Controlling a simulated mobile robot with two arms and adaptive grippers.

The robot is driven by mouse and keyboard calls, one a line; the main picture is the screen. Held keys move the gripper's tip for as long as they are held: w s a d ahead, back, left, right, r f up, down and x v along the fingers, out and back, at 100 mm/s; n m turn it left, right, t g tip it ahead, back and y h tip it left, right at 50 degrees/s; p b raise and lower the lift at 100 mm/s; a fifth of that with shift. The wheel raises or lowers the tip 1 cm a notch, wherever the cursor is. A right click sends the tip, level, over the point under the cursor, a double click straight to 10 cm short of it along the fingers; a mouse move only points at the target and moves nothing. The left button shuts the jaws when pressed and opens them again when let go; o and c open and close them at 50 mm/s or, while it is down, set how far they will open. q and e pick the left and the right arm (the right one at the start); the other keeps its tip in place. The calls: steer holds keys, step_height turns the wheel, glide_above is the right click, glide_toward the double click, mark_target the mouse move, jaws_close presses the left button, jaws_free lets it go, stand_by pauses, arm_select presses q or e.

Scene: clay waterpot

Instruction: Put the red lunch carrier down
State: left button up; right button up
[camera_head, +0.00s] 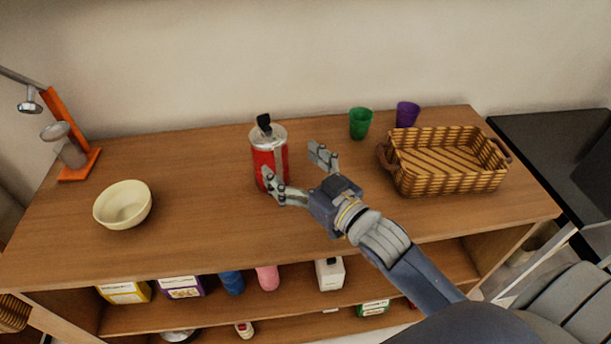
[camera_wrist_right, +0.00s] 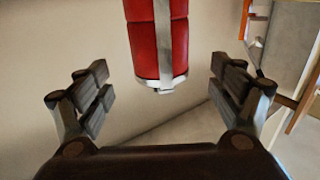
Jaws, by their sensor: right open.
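The red lunch carrier (camera_head: 266,160), a red cylinder with metal bands and a black top, stands upright on the wooden shelf top (camera_head: 205,215). My right gripper (camera_head: 296,168) is open beside it, at its right. One finger overlaps the carrier's lower front in the head view; whether it touches is unclear. In the right wrist view the carrier (camera_wrist_right: 158,40) shows beyond the space between the spread fingers (camera_wrist_right: 163,90), with nothing gripped. My left gripper is out of view.
A cream bowl (camera_head: 123,204) and an orange stand (camera_head: 75,140) are at the left. A green cup (camera_head: 360,123), a purple cup (camera_head: 407,114) and a wicker basket (camera_head: 450,180) are at the right. The top between bowl and carrier is clear. Bottles and boxes fill the shelf below.

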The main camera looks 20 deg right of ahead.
steer(key=shift+v, duration=2.1)
